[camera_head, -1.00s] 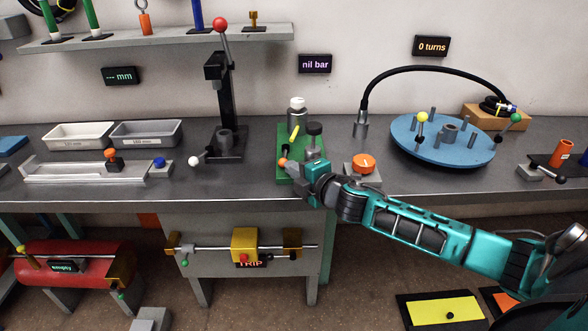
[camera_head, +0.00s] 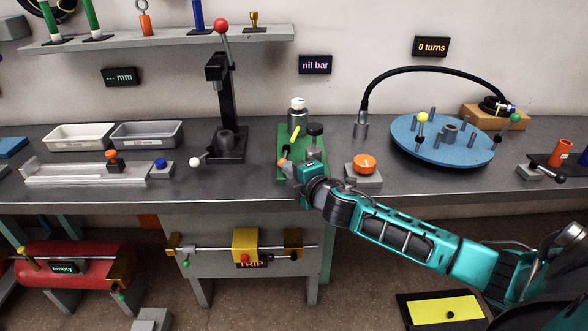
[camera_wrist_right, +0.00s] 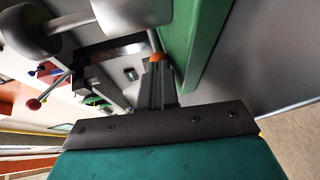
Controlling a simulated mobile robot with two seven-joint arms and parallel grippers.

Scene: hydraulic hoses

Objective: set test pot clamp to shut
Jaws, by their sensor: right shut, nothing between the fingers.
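The test pot stands on a green base (camera_head: 285,141) on the bench, with a black-topped grey post (camera_head: 314,133), a white-capped cylinder (camera_head: 297,108) and a short yellow bar (camera_head: 294,133). An orange knob (camera_head: 283,162) sits at the base's front left edge; I take it for the clamp's handle end. My right gripper (camera_head: 289,168) is shut and empty at this knob, just to its right. In the right wrist view the orange knob (camera_wrist_right: 157,57) shows just past the fingertips; whether they touch is unclear. My left gripper is not in view.
An orange dial on a grey block (camera_head: 363,167) stands right of the base, close to my right arm. The "nil bar" display (camera_head: 315,64) hangs behind. A blue turntable (camera_head: 400,140) stands farther right.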

